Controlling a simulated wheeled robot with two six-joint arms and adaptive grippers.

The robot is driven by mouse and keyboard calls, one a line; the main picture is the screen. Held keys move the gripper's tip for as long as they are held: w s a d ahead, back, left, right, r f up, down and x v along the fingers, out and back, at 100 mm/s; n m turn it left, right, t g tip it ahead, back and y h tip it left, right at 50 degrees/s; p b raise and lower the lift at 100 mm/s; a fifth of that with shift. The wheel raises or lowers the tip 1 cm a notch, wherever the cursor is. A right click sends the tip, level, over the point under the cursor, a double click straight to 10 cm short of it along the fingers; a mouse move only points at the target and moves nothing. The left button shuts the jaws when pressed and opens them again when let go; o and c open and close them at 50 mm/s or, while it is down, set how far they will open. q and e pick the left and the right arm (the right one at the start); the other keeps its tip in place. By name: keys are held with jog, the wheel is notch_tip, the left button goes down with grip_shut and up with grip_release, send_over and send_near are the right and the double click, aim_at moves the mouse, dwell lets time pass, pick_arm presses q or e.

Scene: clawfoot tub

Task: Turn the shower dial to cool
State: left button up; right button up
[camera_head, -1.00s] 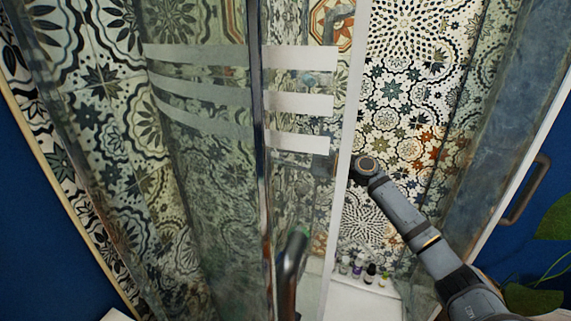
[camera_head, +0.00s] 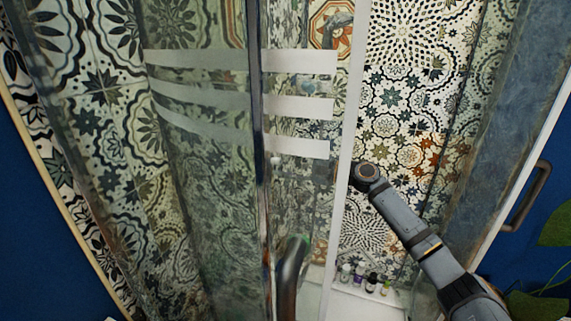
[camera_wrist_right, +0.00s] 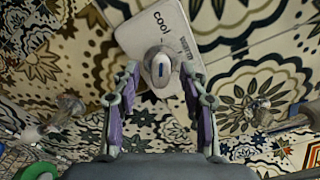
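The shower dial (camera_wrist_right: 158,60) is a pale rounded knob with a dark blue mark, on a white panel (camera_wrist_right: 140,32) in the right wrist view. My left gripper is not in view.
A glass door (camera_head: 205,200) with frosted stripes (camera_head: 297,106) stands left of my right arm. Several small bottles (camera_head: 372,281) stand on a white ledge below. A dark handle (camera_head: 529,196) is at the right. In the wrist view, metal fittings (camera_wrist_right: 68,108) lie left of the gripper.

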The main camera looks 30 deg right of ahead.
notch_tip(320, 180, up, 10)
dwell(0.6)
